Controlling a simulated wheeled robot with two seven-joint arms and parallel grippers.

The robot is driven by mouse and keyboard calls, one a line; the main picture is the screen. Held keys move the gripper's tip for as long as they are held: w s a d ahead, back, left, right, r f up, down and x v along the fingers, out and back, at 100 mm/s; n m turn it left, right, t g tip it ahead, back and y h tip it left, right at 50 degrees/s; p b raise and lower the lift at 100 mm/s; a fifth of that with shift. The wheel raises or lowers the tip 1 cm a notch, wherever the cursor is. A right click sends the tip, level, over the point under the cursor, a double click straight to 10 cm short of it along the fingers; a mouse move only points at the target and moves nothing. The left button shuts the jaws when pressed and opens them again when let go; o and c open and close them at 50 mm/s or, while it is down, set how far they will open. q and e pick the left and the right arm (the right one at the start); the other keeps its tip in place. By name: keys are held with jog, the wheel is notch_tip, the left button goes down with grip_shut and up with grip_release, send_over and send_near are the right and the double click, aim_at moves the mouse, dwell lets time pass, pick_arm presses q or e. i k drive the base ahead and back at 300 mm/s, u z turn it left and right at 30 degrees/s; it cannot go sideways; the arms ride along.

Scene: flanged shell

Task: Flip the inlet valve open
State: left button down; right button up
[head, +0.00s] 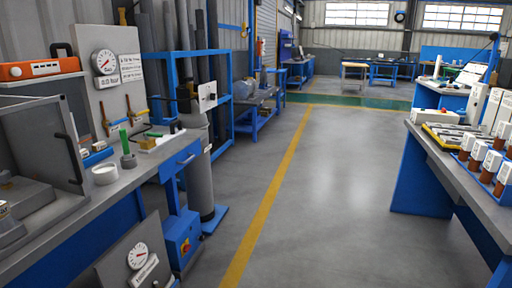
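A grey upright panel (118,75) stands at the back of the left bench. It carries a round dial gauge (104,62) at its top and two small valves with orange-yellow handles, a left one (104,118) and a right one (129,109). Both handles look roughly upright. The labels near them are too small to read, so I cannot tell which is the inlet valve. Neither of my grippers shows in the head view, and nothing touches the valves.
A grey open box with a black handle (70,158) stands on the bench at front left. A white cup (104,173) and a green-topped item (127,148) stand before the panel. Another gauge plate (137,257) is low down. The floor aisle (320,190) is clear; a right bench (465,180) holds several bottles.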

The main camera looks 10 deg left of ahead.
aim_at(110, 124)
jog(key=z, duration=0.3)
jog(key=i, duration=2.4)
jog(key=u, duration=0.4)
jog(key=i, duration=1.65)
jog(key=u, duration=1.95)
jog(key=i, duration=0.8)
jog(key=u, duration=0.65)
